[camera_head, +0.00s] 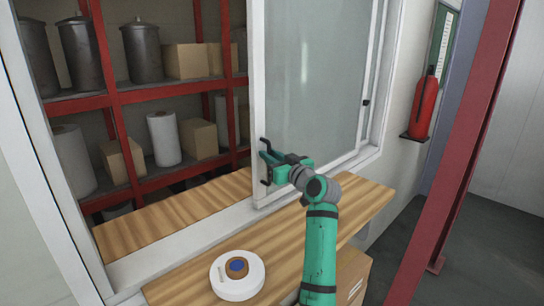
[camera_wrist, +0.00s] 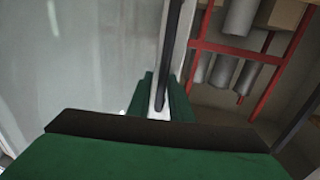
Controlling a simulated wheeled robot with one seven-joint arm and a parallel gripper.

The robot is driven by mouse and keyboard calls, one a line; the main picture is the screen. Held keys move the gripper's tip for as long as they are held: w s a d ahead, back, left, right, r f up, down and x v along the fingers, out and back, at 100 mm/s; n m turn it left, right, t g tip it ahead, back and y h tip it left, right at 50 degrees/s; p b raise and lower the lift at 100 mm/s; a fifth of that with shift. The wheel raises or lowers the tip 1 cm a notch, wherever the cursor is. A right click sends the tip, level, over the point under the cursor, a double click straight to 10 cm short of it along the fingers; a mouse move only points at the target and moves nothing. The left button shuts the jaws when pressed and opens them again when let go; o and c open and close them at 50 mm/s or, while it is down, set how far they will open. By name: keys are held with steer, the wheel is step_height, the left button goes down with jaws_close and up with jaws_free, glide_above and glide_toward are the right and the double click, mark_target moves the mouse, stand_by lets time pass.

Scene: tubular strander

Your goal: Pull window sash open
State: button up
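The window sash (camera_head: 310,75) is a white-framed glass pane covering the right part of the opening; the left part stands clear. It fills the left side of the wrist view (camera_wrist: 80,60). A dark upright bar handle (camera_wrist: 175,45) runs along its white edge stile. My green gripper (camera_head: 272,163) is at the lower part of that stile. In the wrist view, my gripper's fingers (camera_wrist: 161,95) are spread, one on each side of the handle's lower end, with white frame showing between them. Contact with the handle cannot be made out.
A wooden sill (camera_head: 355,205) runs below the window. A white round device (camera_head: 238,289) with a blue-centred knob lies on it. Red shelves (camera_head: 125,92) with cans and boxes stand behind the opening. A red extinguisher (camera_head: 421,110) and red post (camera_head: 455,150) are at right.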

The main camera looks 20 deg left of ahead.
steer(key=shift+s+a, duration=0.25)
steer(key=shift+a, duration=0.15)
steer(key=v, duration=1)
steer(key=shift+s+d, duration=0.25)
steer(key=shift+d, duration=0.1)
steer(key=shift+w, duration=0.1)
